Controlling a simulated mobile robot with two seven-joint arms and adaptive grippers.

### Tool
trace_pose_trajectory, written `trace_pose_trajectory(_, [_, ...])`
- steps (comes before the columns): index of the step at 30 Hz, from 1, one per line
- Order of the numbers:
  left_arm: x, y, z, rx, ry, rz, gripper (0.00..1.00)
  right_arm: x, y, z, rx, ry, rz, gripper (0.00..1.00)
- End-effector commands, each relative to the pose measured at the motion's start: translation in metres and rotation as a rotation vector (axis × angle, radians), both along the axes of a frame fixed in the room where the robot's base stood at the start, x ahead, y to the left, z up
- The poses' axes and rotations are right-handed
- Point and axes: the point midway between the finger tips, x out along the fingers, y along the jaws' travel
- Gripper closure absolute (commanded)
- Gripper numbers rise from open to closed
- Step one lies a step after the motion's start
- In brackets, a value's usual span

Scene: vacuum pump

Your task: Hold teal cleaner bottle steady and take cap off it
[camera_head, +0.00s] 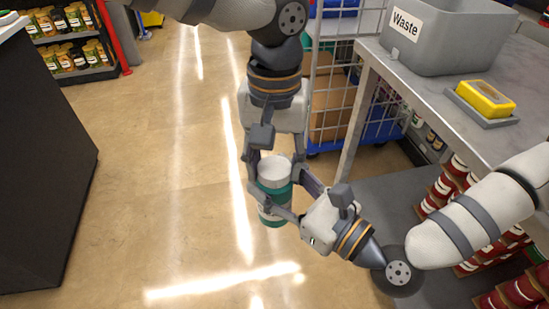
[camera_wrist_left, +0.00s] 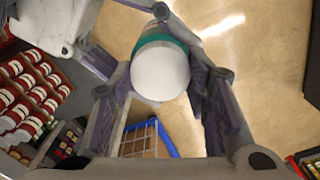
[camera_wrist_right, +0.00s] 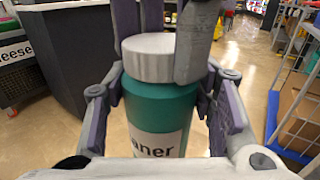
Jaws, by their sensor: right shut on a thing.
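The teal cleaner bottle (camera_head: 275,213) stands upright in mid-air over the floor in the head view, with its white cap (camera_head: 275,168) on top. My right gripper (camera_head: 278,190) is shut on the bottle's body from the right. The right wrist view shows the teal bottle (camera_wrist_right: 160,108) between its fingers, with the label partly visible. My left gripper (camera_head: 276,160) points down from above, its open fingers on either side of the cap. In the left wrist view the cap (camera_wrist_left: 160,73) lies between the fingers; whether they touch it is hard to tell.
A wire cage cart (camera_head: 330,85) stands behind the grippers. A dark counter (camera_head: 45,160) is at the left, with open floor between.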

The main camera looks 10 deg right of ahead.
Motion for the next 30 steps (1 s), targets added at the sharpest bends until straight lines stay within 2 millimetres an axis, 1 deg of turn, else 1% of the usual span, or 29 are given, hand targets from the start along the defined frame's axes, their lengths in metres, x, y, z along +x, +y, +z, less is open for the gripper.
trace_pose_trajectory(2, [0.0, 0.0, 0.0, 0.001, 0.0, 0.0, 0.9, 0.0, 0.0, 0.001, 0.001, -0.003, 0.0, 1.0])
trace_pose_trajectory(3, [0.0, 0.0, 0.0, 0.001, 0.0, 0.0, 0.5, 0.0, 0.0, 0.001, 0.001, -0.003, 0.0, 1.0])
trace_pose_trajectory(5, [0.0, 0.0, 0.0, 0.001, -0.001, 0.0, 0.37, 0.0, 0.0, 0.001, 0.001, -0.003, 0.0, 1.0])
trace_pose_trajectory(14, [0.0, 0.0, 0.002, 0.0, -0.001, 0.001, 0.37, 0.0, 0.0, 0.001, 0.001, -0.003, 0.0, 1.0])
trace_pose_trajectory(16, [0.001, 0.0, 0.01, -0.002, -0.002, 0.001, 0.37, 0.0, 0.0, 0.001, 0.001, -0.003, 0.0, 1.0])
trace_pose_trajectory(19, [0.001, 0.0, 0.029, -0.002, -0.003, 0.001, 0.37, 0.0, 0.0, 0.001, 0.001, -0.003, 0.0, 1.0])
trace_pose_trajectory(22, [0.001, 0.0, 0.041, -0.002, -0.002, 0.001, 0.37, 0.0, 0.0, 0.001, 0.001, -0.003, 0.0, 1.0])
trace_pose_trajectory(24, [0.0, 0.0, 0.045, 0.0, 0.0, 0.001, 0.37, 0.0, 0.0, 0.002, 0.002, -0.005, 0.0, 1.0])
trace_pose_trajectory(30, [0.0, 0.0, 0.046, 0.001, 0.0, 0.0, 0.37, 0.0, 0.0, 0.001, 0.002, -0.004, 0.0, 1.0])
